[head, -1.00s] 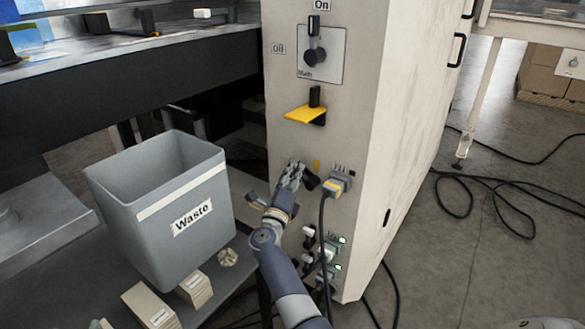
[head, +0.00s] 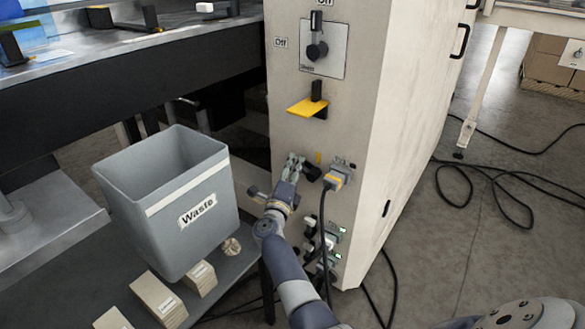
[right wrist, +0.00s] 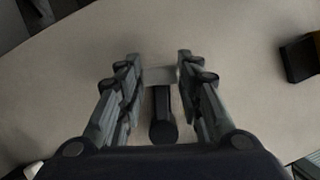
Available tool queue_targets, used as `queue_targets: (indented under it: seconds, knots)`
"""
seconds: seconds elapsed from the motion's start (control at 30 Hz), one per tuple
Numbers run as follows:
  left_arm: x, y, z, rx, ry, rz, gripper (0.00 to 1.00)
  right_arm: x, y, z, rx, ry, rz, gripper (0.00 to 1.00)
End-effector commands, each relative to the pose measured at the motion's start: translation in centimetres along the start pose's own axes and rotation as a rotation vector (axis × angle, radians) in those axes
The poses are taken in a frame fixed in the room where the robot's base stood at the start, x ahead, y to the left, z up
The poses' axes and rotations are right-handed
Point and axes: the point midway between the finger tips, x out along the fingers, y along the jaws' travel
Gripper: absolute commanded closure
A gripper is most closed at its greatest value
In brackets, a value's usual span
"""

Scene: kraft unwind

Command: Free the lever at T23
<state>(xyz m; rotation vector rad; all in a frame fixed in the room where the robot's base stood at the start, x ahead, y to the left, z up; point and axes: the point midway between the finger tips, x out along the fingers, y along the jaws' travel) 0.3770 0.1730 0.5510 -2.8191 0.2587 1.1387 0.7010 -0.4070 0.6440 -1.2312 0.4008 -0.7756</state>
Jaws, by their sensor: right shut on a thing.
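My right gripper (head: 295,163) is at the front panel of the pale cabinet (head: 283,140), left of a plugged-in connector. In the right wrist view, its fingers (right wrist: 160,76) close from both sides on the small grey end of a lever. The lever's black round part (right wrist: 163,122) lies between the fingers, pointing back toward the wrist. A dark part of it (head: 312,173) shows beside the fingertips in the head view; the fingers hide the rest. A small yellow mark (head: 318,158) sits just above. The label T23 is too small to read. My left gripper is not in view.
A grey and yellow plug (head: 337,178) with a hanging black cable is close to the right. More plugs (head: 330,235) with green lights sit below. A yellow ledge (head: 307,107) and main switch (head: 317,50) are above. A grey waste bin (head: 190,215) stands left.

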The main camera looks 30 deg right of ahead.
Motion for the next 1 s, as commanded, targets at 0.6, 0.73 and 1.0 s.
queue_targets:
  seconds: [0.6,0.73,1.0]
  knots:
    - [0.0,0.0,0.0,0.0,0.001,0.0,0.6,0.0,0.0,0.0,0.001,-0.001,0.0,0.47]
    - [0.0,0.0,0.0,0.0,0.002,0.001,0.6,-0.7,0.1,0.1,0.002,-0.001,0.001,0.47]
    - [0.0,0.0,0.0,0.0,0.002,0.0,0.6,-4.7,0.2,0.1,0.002,-0.002,0.004,0.47]
